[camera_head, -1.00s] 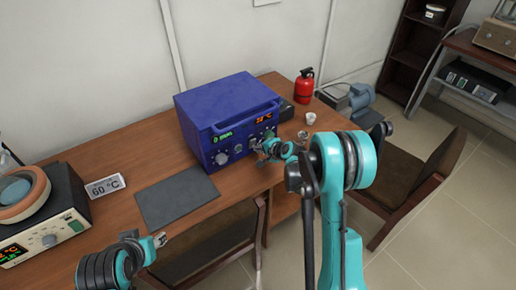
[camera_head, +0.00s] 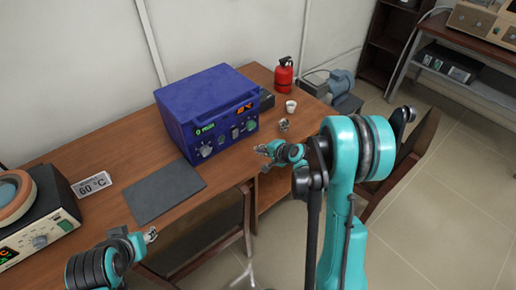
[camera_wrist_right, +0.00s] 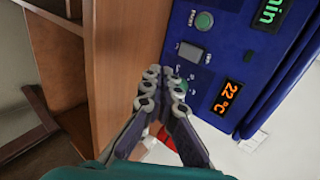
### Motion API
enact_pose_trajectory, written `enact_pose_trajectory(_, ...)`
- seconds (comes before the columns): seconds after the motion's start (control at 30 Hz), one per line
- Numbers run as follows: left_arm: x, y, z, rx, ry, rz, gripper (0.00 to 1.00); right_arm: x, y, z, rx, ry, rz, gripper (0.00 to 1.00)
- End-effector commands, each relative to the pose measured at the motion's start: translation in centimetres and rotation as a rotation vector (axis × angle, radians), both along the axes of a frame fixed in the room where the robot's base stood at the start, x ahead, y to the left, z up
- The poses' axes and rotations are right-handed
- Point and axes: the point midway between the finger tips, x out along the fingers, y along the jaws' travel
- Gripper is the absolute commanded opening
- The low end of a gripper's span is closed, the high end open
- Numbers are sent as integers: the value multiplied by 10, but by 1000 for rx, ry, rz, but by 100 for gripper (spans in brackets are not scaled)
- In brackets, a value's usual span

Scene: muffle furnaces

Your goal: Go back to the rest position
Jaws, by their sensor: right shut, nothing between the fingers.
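My right gripper (camera_head: 262,151) is in front of the blue muffle furnace (camera_head: 190,95), a little away from its panel and above the table's front edge. In the right wrist view its fingertips (camera_wrist_right: 165,76) are together with nothing between them. The furnace panel, with buttons and a lit orange display (camera_wrist_right: 228,96), is beyond and to the right of them. My left gripper (camera_head: 150,235) is low at the left, in front of the table edge; its fingers are too small to judge.
The wooden table (camera_head: 105,155) bears a grey mat (camera_head: 165,190), a 60 °C sign (camera_head: 92,184), a second device (camera_head: 42,235) at left, a white cup (camera_head: 290,106) and a red extinguisher (camera_head: 284,75). Chairs stand in front, one (camera_head: 195,240) below the mat.

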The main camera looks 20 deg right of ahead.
Motion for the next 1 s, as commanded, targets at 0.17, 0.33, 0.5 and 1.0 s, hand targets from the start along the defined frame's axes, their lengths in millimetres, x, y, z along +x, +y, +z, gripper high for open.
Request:
enact_pose_trajectory(0.17,0,0,0,0,0,0,40,0,0,0,0,0,0,0)
enact_pose_trajectory(0.33,0,0,0,0,0,0,40,0,0,0,-1,1,1,0)
enact_pose_trajectory(0.5,0,0,0,0,0,0,40,-9,8,17,-60,4,40,0)
enact_pose_trajectory(1.0,0,0,0,0,0,0,40,-145,61,118,-641,36,449,0)
